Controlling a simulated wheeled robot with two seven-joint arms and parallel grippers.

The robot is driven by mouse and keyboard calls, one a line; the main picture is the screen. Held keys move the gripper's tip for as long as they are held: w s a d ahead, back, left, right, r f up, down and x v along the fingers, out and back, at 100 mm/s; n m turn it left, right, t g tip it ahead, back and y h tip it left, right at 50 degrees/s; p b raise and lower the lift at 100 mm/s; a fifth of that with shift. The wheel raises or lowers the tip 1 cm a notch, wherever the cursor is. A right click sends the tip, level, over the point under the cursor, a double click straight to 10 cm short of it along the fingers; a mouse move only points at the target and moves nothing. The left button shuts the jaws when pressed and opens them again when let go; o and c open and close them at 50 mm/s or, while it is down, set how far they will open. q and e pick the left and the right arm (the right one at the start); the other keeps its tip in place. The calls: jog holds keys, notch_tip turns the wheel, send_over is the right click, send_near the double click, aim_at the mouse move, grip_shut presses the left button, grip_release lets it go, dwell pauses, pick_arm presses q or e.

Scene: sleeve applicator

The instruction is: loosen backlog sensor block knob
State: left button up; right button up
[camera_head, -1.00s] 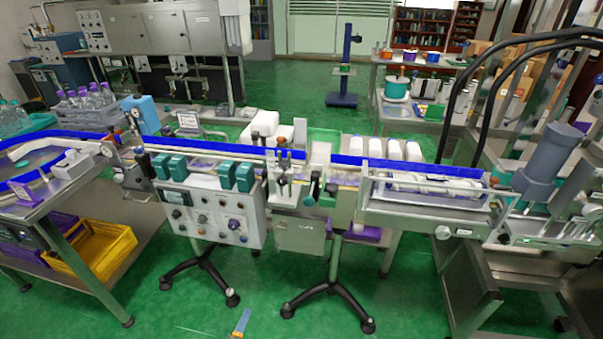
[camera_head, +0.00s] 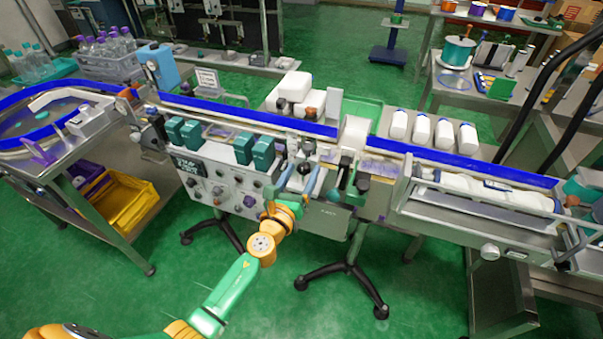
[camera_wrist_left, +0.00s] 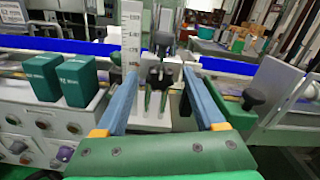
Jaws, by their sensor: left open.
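My left gripper (camera_head: 299,180) reaches in from the lower left in the head view, its two blue fingers open at the front of the conveyor's sensor assembly. The left wrist view shows the open, empty fingers (camera_wrist_left: 160,78) on either side of a small metal block with a dark round knob (camera_wrist_left: 163,76). The knob appears between the fingertips, with no visible contact; its exact distance is hard to judge. A dark knob also shows in the head view (camera_head: 305,168). A white scaled post (camera_wrist_left: 131,35) stands just left of the block. My right gripper is out of view.
Green boxes (camera_wrist_left: 78,81) stand left of the fingers, above a control panel (camera_wrist_left: 40,135) with several knobs. A black-knobbed lever (camera_wrist_left: 253,99) and a slanted grey plate (camera_wrist_left: 278,88) stand to the right. The blue-railed conveyor (camera_head: 245,114) runs behind.

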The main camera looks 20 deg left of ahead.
pick_arm(q)
jog(key=shift+s+r, duration=0.1)
jog(key=shift+s, duration=0.1)
jog(key=c, duration=0.6)
grip_shut()
